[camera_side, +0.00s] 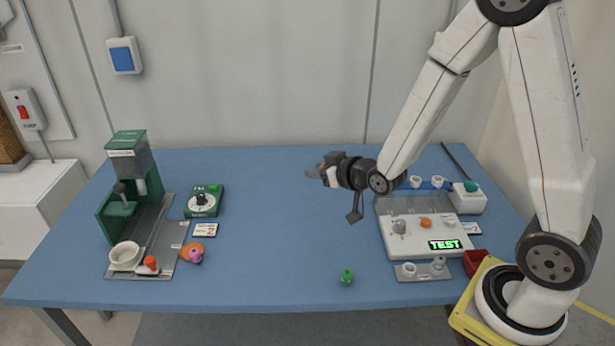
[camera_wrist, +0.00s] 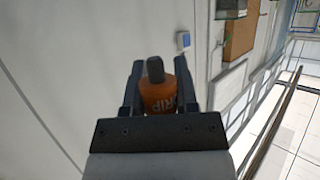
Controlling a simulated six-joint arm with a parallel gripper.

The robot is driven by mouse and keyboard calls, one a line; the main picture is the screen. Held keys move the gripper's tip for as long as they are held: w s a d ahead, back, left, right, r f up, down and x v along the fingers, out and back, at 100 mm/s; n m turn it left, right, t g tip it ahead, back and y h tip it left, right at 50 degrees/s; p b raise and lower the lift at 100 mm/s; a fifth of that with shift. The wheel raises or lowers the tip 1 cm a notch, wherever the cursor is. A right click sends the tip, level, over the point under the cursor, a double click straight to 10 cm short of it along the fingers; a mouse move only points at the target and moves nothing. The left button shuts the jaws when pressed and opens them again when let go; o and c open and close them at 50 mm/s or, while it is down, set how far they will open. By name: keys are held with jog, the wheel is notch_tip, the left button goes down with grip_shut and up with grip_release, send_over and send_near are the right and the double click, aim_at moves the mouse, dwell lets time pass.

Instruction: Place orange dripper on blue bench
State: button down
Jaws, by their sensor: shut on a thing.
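The orange dripper (camera_wrist: 158,95) is between the two fingers of my gripper (camera_wrist: 157,78) in the wrist view. The blue bench (camera_side: 275,225) spreads below. The gripper appears above its rear middle part, apart from the surface; the exact height is hard to tell.
A green machine (camera_side: 127,165) stands at left with a white cup (camera_side: 125,256). A white test unit (camera_side: 425,235) stands at right, a green knob (camera_side: 347,276) near the front. The bench's middle is clear.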

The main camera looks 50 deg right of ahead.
jog(key=s+d+f+m+h, duration=0.1)
jog(key=s+d+h, duration=0.1)
jog(key=d, duration=1)
jog(key=s+d+f+m+h, duration=0.1)
jog(key=s+d+m, duration=0.1)
jog(key=d, duration=1.1)
jog(key=shift+s+g+h, duration=0.25)
jog(key=shift+g+h, duration=0.05)
jog(key=shift+h, duration=0.1)
jog(key=shift+f, duration=2.9)
jog(key=shift+f, duration=1.85)
jog(key=shift+f, duration=0.15)
jog(key=shift+c, duration=1.9)
grip_release()
